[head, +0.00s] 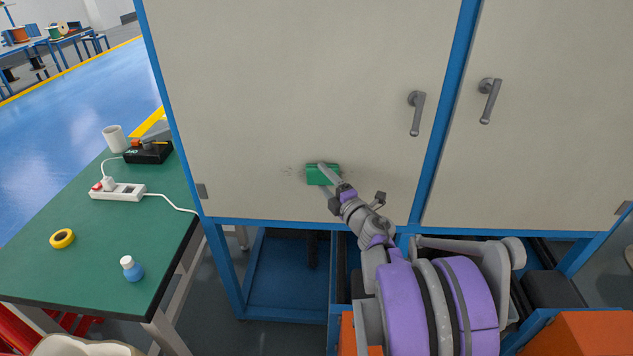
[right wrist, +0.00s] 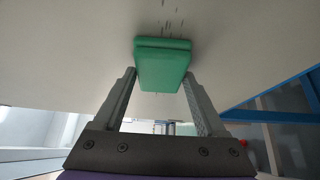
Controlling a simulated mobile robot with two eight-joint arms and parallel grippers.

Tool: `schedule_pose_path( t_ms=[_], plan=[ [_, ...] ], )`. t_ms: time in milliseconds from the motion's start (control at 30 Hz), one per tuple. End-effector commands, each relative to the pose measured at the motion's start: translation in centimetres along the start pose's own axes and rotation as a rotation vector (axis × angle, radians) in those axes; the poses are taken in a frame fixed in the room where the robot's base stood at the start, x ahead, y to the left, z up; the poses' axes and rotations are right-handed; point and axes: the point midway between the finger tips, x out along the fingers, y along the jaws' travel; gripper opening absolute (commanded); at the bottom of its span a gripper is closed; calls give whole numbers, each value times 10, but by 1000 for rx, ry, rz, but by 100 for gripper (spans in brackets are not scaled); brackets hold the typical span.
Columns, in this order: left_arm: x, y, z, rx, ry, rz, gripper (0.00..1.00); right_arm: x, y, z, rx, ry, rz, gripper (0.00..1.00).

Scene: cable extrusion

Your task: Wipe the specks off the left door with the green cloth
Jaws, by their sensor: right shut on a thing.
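The left door (head: 290,80) is a large cream panel in a blue frame with a grey handle. A small patch of dark specks (head: 288,171) shows low on it, just left of the green cloth (head: 317,175). In the right wrist view the specks (right wrist: 168,25) lie just beyond the cloth (right wrist: 162,66). My right gripper (head: 328,178) is shut on the folded cloth, between its two fingers (right wrist: 160,88). The cloth is at the door surface; I cannot tell for sure whether it touches. My left gripper is not in view.
A green-topped table (head: 80,230) stands at the left with a power strip (head: 118,191), yellow tape roll (head: 62,239), blue bottle (head: 132,268), white mug (head: 115,138) and black box (head: 149,151). The right door (head: 560,120) adjoins. The left door's handle (head: 417,113) sticks out.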

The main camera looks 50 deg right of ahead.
Motion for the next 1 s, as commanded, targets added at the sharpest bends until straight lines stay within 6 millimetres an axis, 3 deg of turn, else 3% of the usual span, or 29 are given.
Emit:
schedule_pose_path(
  t_ms=[100,1000],
  plan=[
    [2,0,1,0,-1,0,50,-6,0,12,-1,-10,-1,29],
    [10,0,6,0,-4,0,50,-34,-1,50,-1,-4,0,29]
  ],
)
